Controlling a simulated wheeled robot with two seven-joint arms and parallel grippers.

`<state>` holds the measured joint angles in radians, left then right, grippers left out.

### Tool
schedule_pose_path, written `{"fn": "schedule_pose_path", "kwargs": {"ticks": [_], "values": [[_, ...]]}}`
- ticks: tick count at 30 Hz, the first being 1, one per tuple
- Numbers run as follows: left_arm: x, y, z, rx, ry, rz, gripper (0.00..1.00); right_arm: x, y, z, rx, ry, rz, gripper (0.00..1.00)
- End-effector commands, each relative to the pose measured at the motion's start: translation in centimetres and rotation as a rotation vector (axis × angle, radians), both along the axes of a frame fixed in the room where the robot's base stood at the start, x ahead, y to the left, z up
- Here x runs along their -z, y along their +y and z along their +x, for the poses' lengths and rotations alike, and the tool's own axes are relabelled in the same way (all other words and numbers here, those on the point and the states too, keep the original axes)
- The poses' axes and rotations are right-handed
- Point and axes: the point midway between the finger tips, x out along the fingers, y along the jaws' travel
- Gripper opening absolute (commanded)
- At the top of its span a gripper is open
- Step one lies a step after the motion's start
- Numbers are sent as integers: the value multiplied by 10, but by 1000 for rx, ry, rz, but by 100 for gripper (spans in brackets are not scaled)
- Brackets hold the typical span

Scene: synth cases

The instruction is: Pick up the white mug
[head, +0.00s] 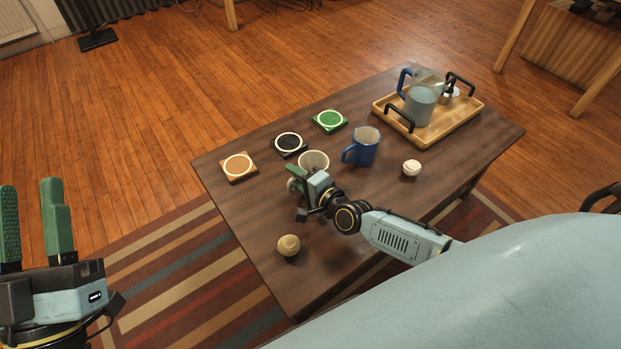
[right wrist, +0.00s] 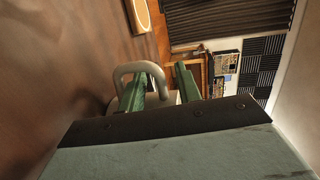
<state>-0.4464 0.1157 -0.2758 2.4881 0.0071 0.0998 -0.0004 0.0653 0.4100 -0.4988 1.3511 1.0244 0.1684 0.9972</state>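The white mug (head: 313,160) stands on the dark wooden table in the head view, partly hidden behind my right gripper (head: 294,177). In the right wrist view a pale handle loop (right wrist: 140,68) shows at the green fingers of my right gripper (right wrist: 160,82). One finger appears to be inside the loop and the other is apart from it, with a gap between them. I cannot tell whether the fingers touch the handle. My left gripper (head: 32,190) is open and empty, off the table at the far left.
A blue mug (head: 366,148) stands right of the white mug. Orange (head: 238,180), black (head: 290,154) and green (head: 329,132) coasters lie along the far side. A wooden tray (head: 461,112) holds a pitcher (head: 420,104). Round pale objects sit at front (head: 289,245) and right (head: 411,168).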

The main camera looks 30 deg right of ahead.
Motion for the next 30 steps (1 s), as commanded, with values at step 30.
{"fn": "schedule_pose_path", "kwargs": {"ticks": [30], "values": [[-1, 0, -1, 0, -11, -3, 36, -2, 1, 3, 0, -2, 1, 0]]}}
